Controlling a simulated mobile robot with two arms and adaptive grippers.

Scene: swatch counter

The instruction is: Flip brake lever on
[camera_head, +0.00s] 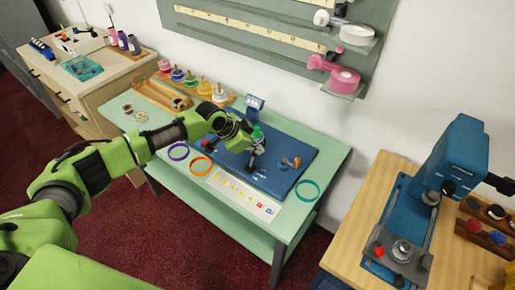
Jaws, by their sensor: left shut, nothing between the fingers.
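A blue board (283,178) lies on the pale green table. My left arm comes in from the left, and its gripper (255,160) is shut and empty, low over the middle of the board. A small part with a green top (257,132) shows right beside the gripper. A small grey and brown piece (291,162) sits on the board to the gripper's right. I cannot tell which of these is the brake lever, or how it is set. The gripper and wrist hide part of the board. My right gripper is out of view.
An orange ring (201,166), a purple ring (178,152) and a teal ring (308,191) lie around the board. A label strip (243,195) lies in front. Several coloured spools stand behind. A blue press (452,160) stands on the wooden table at right.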

